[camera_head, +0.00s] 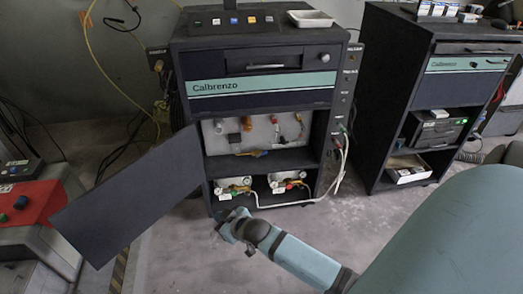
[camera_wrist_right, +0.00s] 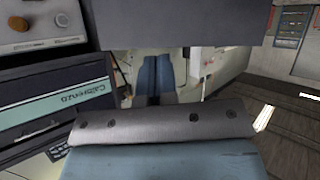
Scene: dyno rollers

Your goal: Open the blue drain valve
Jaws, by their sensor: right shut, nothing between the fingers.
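A dark Calbrenzo cabinet (camera_head: 188,110) stands in the head view with its lower door (camera_head: 125,205) swung open to the left. On its lower shelf are two small valve assemblies, a left one (camera_head: 234,186) and a right one (camera_head: 287,181), with yellow and red parts. I cannot make out for certain which part is the blue drain valve. My right gripper (camera_head: 226,224) is low in front of the cabinet, near the left assembly and below it. Its blue fingers (camera_wrist_right: 156,76) are shut and empty in the wrist view. My left gripper is not in view.
A panel with orange and yellow fittings (camera_head: 262,132) is on the middle shelf. A white hose (camera_head: 341,165) runs down the cabinet's right side. A second cabinet (camera_head: 390,95) stands at the right, a red machine (camera_head: 30,205) at the left. The floor between the cabinets is clear.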

